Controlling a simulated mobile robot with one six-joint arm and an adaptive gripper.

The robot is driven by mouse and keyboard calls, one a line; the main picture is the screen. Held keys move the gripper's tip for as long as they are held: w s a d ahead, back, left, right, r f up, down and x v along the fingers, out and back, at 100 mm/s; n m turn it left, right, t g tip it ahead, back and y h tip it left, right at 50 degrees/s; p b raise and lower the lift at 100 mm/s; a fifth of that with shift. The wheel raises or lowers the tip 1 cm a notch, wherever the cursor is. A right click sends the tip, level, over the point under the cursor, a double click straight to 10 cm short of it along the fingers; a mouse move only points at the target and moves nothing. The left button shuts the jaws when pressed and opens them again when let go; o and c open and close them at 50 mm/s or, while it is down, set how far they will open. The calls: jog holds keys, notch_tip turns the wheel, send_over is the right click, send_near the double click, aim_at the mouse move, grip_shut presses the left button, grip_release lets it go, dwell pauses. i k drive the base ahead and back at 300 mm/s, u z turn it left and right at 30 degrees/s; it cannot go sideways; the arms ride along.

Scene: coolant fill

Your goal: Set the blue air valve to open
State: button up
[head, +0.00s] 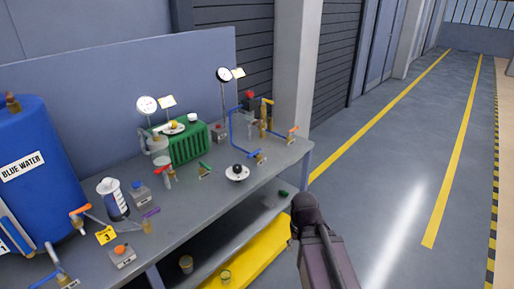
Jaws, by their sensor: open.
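A grey workbench (200,205) carries several small valves. Blue tubing (232,130) rises at its right end beside a brass fitting (264,118) and runs down to a small brass valve (261,157). A valve with a blue handle (52,254) lies at the bench's near left. I cannot tell which of these is the blue air valve, or whether it is open or shut. Part of my dark arm shows at the lower middle, in front of the bench's right end; my gripper's fingers do not show.
A blue water tank (32,165) stands at left. A green radiator (183,147), two gauges, a black knob (237,169) and a graduated bottle (115,198) stand on the bench. The aisle floor (390,170) at right is clear.

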aim_at(258, 152)
jog(key=i, duration=0.95)
jog(key=u, duration=0.25)
